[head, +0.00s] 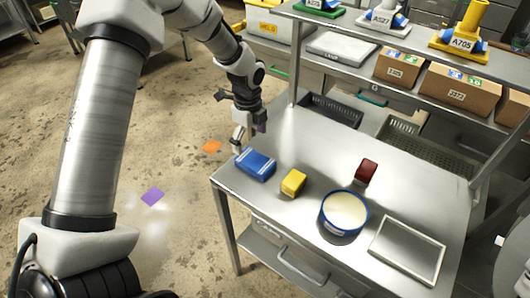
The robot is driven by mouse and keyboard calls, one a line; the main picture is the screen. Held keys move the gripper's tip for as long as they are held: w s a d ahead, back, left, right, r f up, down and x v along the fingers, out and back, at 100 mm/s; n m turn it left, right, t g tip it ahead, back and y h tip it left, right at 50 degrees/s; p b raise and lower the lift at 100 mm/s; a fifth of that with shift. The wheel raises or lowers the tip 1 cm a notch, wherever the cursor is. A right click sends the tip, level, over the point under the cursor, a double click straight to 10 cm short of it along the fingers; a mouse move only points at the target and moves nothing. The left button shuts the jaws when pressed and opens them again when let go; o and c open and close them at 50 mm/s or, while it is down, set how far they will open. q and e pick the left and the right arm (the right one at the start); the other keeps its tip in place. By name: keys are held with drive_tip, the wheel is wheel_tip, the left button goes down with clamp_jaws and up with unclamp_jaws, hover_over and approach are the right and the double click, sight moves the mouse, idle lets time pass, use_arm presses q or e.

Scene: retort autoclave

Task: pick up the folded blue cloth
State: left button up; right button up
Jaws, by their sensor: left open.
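The folded blue cloth (256,164) lies flat on the metal table near its left corner. It has light stripes across it. My left gripper (240,143) is open and hangs beside the cloth, just past its upper left edge. I cannot tell from this view whether a fingertip touches the cloth. My right gripper is not in view.
A yellow block (293,183) sits just right of the cloth. A blue-rimmed round container (343,212), a dark red object (366,171) and a pale tray (441,256) stand farther right on the table (315,143). A shelf with boxes (457,94) overhangs the back.

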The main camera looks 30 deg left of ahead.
sight(252, 158)
use_arm(q)
drive_tip(key=f, duration=0.1)
drive_tip(key=s+f, duration=0.1)
drive_tip(key=f+p, duration=0.1)
drive_tip(key=shift+s+d, duration=0.25)
drive_tip(key=shift+d, duration=0.1)
drive_tip(key=f, duration=0.3)
drive_tip(key=shift+w+d+f, duration=0.1)
drive_tip(key=shift+w+d, duration=0.05)
drive_tip(key=shift+w, duration=0.2)
drive_tip(key=shift+w+f, duration=0.1)
drive_tip(key=shift+f, duration=0.2)
drive_tip(key=shift+s+r, duration=0.1)
drive_tip(key=shift+s, duration=0.1)
drive_tip(key=c, duration=1.1)
